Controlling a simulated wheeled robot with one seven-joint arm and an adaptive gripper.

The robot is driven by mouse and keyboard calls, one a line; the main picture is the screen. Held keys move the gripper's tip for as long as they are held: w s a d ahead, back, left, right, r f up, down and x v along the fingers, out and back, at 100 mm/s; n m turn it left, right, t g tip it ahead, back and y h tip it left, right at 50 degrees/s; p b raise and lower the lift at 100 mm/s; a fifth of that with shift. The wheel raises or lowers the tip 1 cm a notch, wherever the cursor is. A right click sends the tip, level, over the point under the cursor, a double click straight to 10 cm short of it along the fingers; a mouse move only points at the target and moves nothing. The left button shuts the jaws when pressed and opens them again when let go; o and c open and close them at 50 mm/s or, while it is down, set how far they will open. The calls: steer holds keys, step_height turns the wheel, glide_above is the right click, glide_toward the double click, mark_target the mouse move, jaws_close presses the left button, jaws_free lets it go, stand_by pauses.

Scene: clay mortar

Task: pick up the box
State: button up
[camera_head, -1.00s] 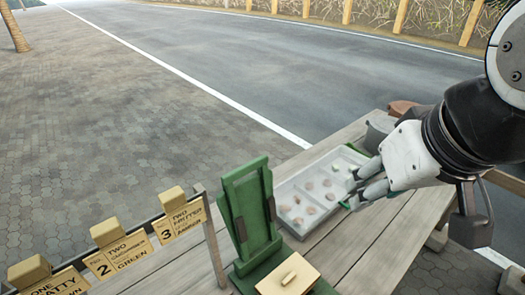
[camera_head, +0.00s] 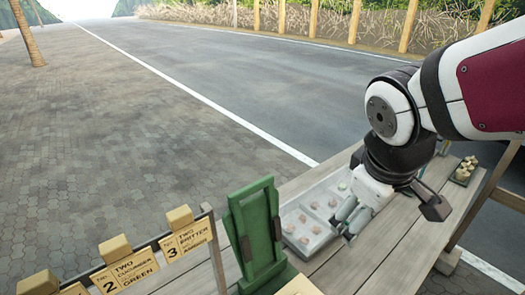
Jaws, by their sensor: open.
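A tan, flat-topped piece (camera_head: 298,287) shows only its upper edge at the bottom of the head view; it may be the box, but I cannot tell. My gripper (camera_head: 346,222) points down over the right side of a grey divided tray (camera_head: 318,240). Its grey fingers are open, and I see nothing held between them. I cannot tell whether the fingers touch the tray, which holds several small pinkish pieces and a pale green one.
A green upright stand (camera_head: 254,232) rises left of the tray. Number signs (camera_head: 128,268) with tan blocks on top line the lower left. A small holder with several pale pieces (camera_head: 465,170) sits at the right. Bare planks (camera_head: 385,250) lie right of the tray.

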steer(key=w+f+n+g, duration=0.1)
steer(key=w+f+n, duration=0.3)
steer(key=f+n, duration=0.25)
steer(key=n+g+y+p, duration=0.1)
steer(key=n+g+y, duration=0.15)
steer(key=n, duration=0.95)
glide_above(296, 294)
steer(key=s, duration=0.1)
step_height(296, 294, down, 19)
steer(key=f, duration=0.5)
steer(key=shift+a+f, duration=0.25)
steer(key=shift+f, duration=0.05)
steer(key=shift+s+f, duration=0.1)
steer(key=shift+f, duration=1.4)
steer(key=shift+s+a+f+p, duration=0.15)
steer(key=shift+s+f+p, duration=0.05)
steer(key=shift+f+p, duration=0.6)
steer(key=shift+a+f+p, duration=0.1)
steer(key=shift+f+p, duration=0.25)
steer(key=shift+f, duration=0.5)
steer(key=shift+w+f, duration=0.1)
steer(key=shift+f, duration=0.8)
